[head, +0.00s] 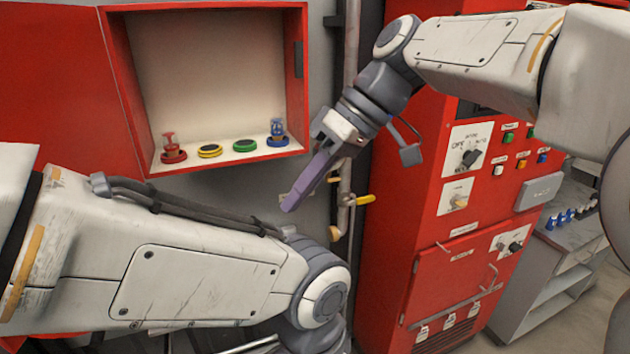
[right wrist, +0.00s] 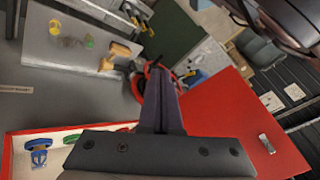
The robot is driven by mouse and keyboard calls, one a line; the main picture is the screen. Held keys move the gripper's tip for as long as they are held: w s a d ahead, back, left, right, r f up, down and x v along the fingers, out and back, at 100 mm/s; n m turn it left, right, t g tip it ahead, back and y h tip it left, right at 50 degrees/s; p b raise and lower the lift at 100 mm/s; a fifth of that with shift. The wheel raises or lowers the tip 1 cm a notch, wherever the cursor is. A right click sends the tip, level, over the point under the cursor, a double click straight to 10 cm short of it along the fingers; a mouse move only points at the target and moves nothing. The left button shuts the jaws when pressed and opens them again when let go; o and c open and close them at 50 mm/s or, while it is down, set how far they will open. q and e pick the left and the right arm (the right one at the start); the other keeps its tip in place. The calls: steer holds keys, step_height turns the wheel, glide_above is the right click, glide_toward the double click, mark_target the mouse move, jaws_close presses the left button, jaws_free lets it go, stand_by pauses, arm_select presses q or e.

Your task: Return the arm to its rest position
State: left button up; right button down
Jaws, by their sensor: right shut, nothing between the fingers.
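My right arm comes in from the upper right in the head view, and its gripper (head: 294,203) points down and left. The purple-grey fingers are together with nothing between them. They appear in front of the grey wall, between the open red cabinet (head: 205,8) and the red pump panel (head: 425,200). In the right wrist view the shut fingers (right wrist: 160,85) also show empty. My left arm crosses the lower left of the head view; its gripper is out of the picture.
The cabinet holds a red valve piece (head: 171,150), a yellow disc (head: 210,151), a green disc (head: 244,146) and a blue valve piece (head: 277,133). A pipe with a yellow handle (head: 364,199) runs beside the panel. A grey shelf unit (head: 545,275) stands at right.

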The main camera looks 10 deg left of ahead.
steer(key=w+d+f+m+t+h, duration=0.2)
steer(key=w+d+f+m, duration=0.15)
steer(key=d+f, duration=0.35)
steer(key=w+d+f+m+t+h, duration=0.1)
steer(key=w+d+f+m, duration=0.1)
steer(key=d+f+m, duration=0.35)
steer(key=s+d+f+m+t+h, duration=0.1)
steer(key=s+d+f+m+h, duration=0.15)
steer(key=d+f, duration=0.55)
steer(key=s+d+f+m+t+h, duration=0.15)
steer(key=s+d+f, duration=0.25)
steer(key=d+f, duration=0.4)
steer(key=s+a+r+n+g+y+b, duration=0.1)
steer(key=s+a+n+b, duration=0.4)
steer(key=s+a, duration=0.7)
steer(key=shift+s+a+r+n+g+b, duration=0.2)
steer(key=shift+s+n+g+b, duration=0.1)
steer(key=shift+s+n+g, duration=0.7)
steer(key=shift+s, duration=0.1)
